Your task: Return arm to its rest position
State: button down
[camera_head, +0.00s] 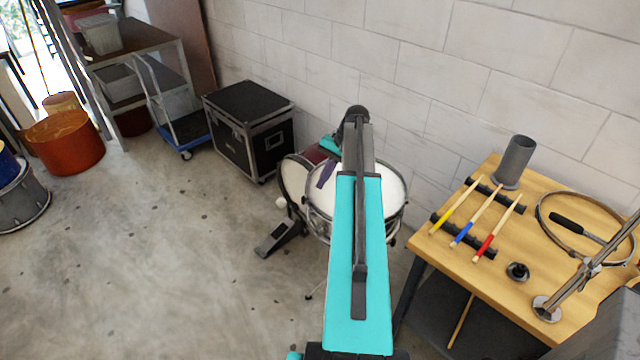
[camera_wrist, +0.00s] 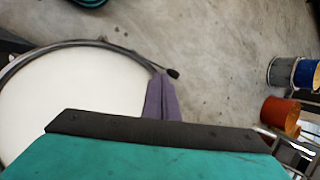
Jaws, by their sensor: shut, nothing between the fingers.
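My teal arm reaches forward over the drum area. At its far end my gripper (camera_head: 325,175) shows small and partly hidden in the head view, with purple fingers over the left part of a white-headed drum (camera_head: 393,192). In the wrist view the purple fingers of my gripper (camera_wrist: 160,95) are together with nothing between them. They overlap the edge of the white drum head (camera_wrist: 70,95) in that view. I cannot tell the height of the fingers above the drum. My arm hides the middle of the drum in the head view.
A wooden bench (camera_head: 420,245) at right holds drumsticks with yellow, blue and red marks, a grey cylinder (camera_head: 514,162) and a hoop (camera_head: 548,226). A black case (camera_head: 240,135) stands by the wall. A pedal (camera_head: 275,238) is on the floor. The left floor is open.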

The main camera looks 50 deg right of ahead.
jog(key=shift+r, duration=0.25)
dwell(0.5)
